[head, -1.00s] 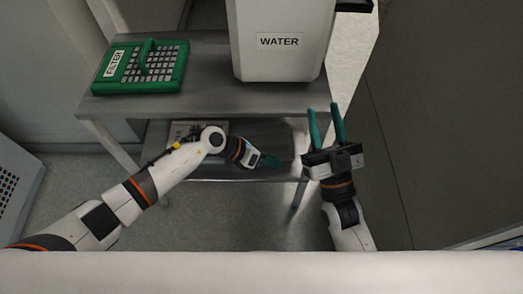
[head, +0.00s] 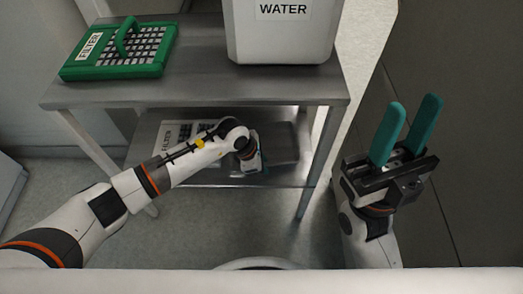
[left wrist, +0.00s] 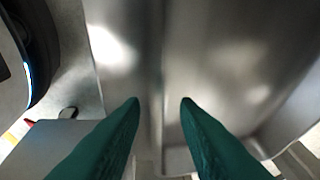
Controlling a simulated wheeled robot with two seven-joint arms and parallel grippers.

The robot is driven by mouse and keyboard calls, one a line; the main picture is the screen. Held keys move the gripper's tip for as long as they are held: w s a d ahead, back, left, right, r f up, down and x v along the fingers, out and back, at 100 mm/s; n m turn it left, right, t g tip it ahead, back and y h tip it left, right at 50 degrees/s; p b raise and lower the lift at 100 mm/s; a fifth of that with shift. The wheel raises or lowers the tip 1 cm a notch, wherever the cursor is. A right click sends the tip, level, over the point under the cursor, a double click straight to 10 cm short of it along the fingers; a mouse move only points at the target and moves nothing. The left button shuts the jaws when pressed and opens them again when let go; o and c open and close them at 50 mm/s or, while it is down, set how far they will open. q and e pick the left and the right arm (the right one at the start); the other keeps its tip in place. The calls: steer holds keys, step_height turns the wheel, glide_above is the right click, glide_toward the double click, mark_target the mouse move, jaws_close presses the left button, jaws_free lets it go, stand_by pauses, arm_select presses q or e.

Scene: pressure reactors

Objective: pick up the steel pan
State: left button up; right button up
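The steel pan (head: 282,140) appears as a dark grey metal shape on the lower shelf in the head view, partly hidden by my left arm. My left gripper (head: 264,166) reaches in over the lower shelf at the pan's near left side; its fingers are mostly hidden there. In the left wrist view, the left gripper (left wrist: 160,102) has its two green fingers apart, with shiny metal, seemingly the pan (left wrist: 225,60), close ahead. A narrow upright edge or band lies between the fingertips; I cannot tell whether they touch it. My right gripper (head: 415,101) is open and empty, right of the table.
A grey two-level table (head: 200,85) stands ahead. Its top holds a green filter rack (head: 115,52) and a white WATER container (head: 282,35). A labelled piece with pale squares (head: 175,133) lies left on the lower shelf. The table legs and upper top border the reach.

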arm_select(q)
steer(key=shift+f, duration=0.1)
jaws_close()
steer(key=shift+w, duration=0.1)
stand_by(0.3)
